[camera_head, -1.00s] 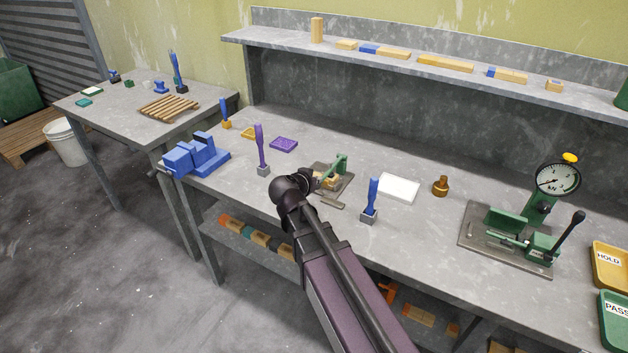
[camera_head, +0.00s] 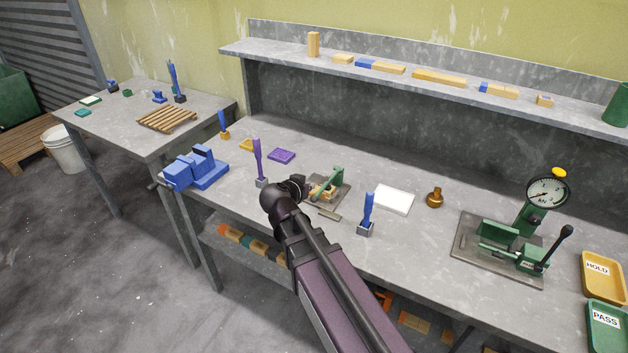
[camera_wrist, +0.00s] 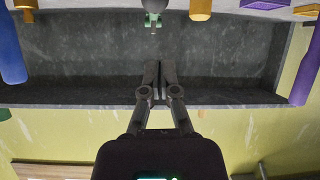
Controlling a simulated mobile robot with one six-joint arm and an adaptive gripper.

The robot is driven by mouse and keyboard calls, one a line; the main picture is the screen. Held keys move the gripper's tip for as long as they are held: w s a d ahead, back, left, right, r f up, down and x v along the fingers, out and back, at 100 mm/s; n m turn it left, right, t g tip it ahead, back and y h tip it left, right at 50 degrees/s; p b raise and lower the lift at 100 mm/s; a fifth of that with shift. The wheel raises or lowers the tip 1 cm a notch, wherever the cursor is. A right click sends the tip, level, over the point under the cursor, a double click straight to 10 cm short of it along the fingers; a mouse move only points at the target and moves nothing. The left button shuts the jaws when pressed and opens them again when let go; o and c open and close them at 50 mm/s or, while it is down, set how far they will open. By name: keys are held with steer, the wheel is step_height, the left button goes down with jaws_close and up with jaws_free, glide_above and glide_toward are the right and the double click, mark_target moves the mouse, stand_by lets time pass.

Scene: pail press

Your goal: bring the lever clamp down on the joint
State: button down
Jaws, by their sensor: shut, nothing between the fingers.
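The green lever clamp (camera_head: 331,182) stands on a small grey plate (camera_head: 342,198) in the middle of the bench. Its arm slants, but I cannot tell how far it is lowered. A pale wooden joint (camera_head: 321,193) sits at its foot, partly hidden. My gripper (camera_head: 299,187) is just left of the clamp, largely hidden by my wrist. In the upside-down wrist view my gripper (camera_wrist: 158,64) has its fingers together and empty. A green rounded part (camera_wrist: 154,8), likely the clamp's lever, lies past the fingertips, apart from them.
A purple-handled tool (camera_head: 258,160) stands to the left and a blue-handled one (camera_head: 367,210) to the right of my gripper. A shelf (camera_head: 430,92) runs behind.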

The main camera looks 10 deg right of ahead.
steer(key=shift+s+a+f+p+v, duration=0.1)
steer(key=shift+f+p+v, duration=0.1)
steer(key=shift+v, duration=0.7)
steer(key=shift+s+a+f+p+v, duration=0.1)
steer(key=shift+f+p+v, duration=0.1)
steer(key=shift+v, duration=0.7)
steer(key=shift+s+f+p+v, duration=0.1)
steer(key=shift+f+p+v, duration=0.1)
steer(key=shift+v, duration=0.7)
steer(key=shift+w, duration=0.15)
steer(key=s+d+f+g, duration=0.1)
steer(key=d+f, duration=0.1)
steer(key=s+d+f+n+g+y, duration=0.1)
steer(key=s+d+f+g, duration=0.2)
steer(key=d+f+g, duration=0.1)
steer(key=d, duration=0.1)
steer(key=shift+s+n, duration=0.35)
steer(key=shift+n, duration=0.05)
steer(key=s+d+f+n+g+y, duration=0.1)
steer(key=s, duration=0.1)
steer(key=s+f+n+g+y, duration=0.1)
steer(key=s+y, duration=0.1)
steer(key=s+d+f+n+g+y, duration=0.1)
steer(key=s+g, duration=0.1)
steer(key=shift+s+d+f+y, duration=0.15)
steer(key=shift+d+f+y, duration=0.15)
steer(key=shift+f+y, duration=0.1)
steer(key=shift+s+a+n+g+y, duration=0.1)
steer(key=shift+s+n+g+y, duration=0.4)
steer(key=shift+s+n+y, duration=0.25)
